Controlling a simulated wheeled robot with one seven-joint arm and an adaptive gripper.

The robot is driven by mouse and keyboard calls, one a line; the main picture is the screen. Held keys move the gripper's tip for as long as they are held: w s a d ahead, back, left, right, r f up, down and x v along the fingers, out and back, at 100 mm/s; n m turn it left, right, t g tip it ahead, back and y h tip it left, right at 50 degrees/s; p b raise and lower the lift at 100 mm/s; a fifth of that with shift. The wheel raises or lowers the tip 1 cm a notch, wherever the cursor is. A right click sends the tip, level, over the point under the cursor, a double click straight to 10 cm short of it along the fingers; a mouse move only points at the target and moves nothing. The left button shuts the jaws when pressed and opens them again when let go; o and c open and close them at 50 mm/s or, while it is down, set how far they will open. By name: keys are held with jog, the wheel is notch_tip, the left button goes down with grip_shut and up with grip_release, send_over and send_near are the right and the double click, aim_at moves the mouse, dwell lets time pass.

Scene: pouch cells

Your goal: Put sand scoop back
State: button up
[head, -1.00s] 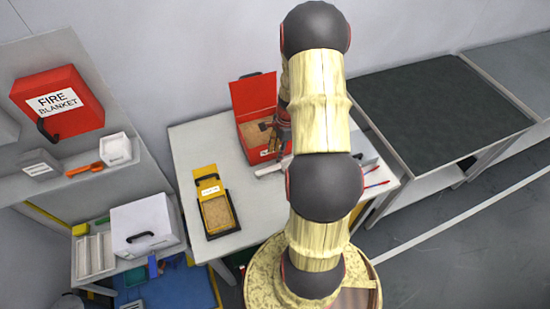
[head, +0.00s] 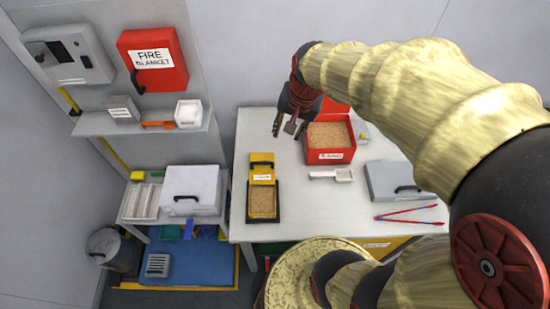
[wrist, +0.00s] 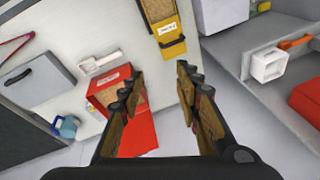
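A white scoop (head: 330,175) lies on the white table (head: 290,215), just in front of a red box (head: 330,157). It also shows in the wrist view (wrist: 101,63). The red box holds sand, and its red lid stands open at the back, partly hidden by my arm. My gripper (head: 284,128) is above the table, left of the red box and apart from the scoop. In the wrist view my gripper (wrist: 158,84) has its fingers spread with nothing between them.
A yellow sand box (head: 262,200) stands open on the table's left. A grey case (head: 392,182) and red tongs (head: 410,213) lie at right. The wall shelf (head: 140,127) carries a white bin (head: 188,113) and an orange tool (head: 158,124).

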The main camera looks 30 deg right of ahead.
jog(key=s+a+r+n+t, duration=0.2)
jog(key=s+a+r+n, duration=0.6)
jog(key=s+a, duration=0.3)
jog(key=shift+s+n, duration=0.3)
jog(key=shift+n, duration=0.4)
notch_tip(320, 180, down, 10)
jog(key=b, duration=1)
jog(key=shift+c, duration=0.3)
